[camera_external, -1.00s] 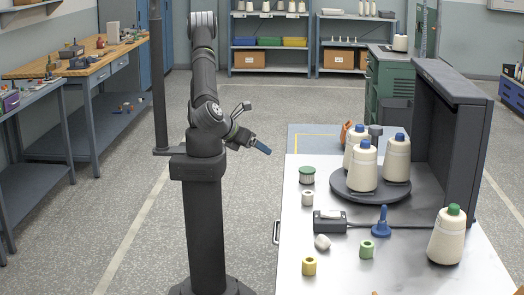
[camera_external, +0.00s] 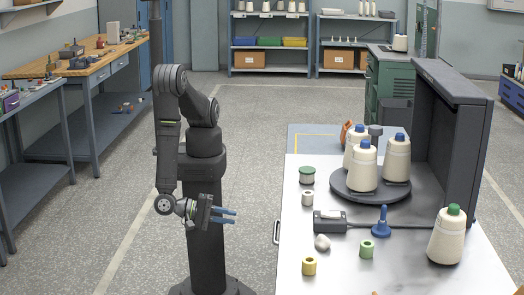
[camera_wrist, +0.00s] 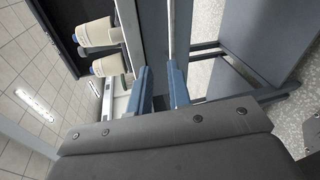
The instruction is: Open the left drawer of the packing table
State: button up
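The packing table (camera_external: 400,273) has a pale metal top and stands at the right in the external view. A small drawer handle (camera_external: 276,232) sticks out from its left side. The drawer front is hidden by the viewing angle, and no drawer stands visibly pulled out. My gripper (camera_external: 235,216) has blue fingers pointing right, toward the handle, with a clear gap to it. In the wrist view my gripper (camera_wrist: 157,72) shows its two fingers apart with nothing between them.
The table carries a turntable (camera_external: 345,192) with white thread cones, a green-topped cone (camera_external: 447,238), a blue-handled tool (camera_external: 381,222) and small spools. A dark upright panel (camera_external: 455,140) stands at its right. Workbenches (camera_external: 75,100) stand at the left; the floor between is clear.

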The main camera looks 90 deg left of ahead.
notch_tip(320, 180, down, 2)
jog(key=s+m+h, duration=0.1)
jog(key=m, duration=0.2)
send_near(275, 231)
jog(key=x, duration=1)
jog(key=shift+f, duration=0.35)
grip_shut()
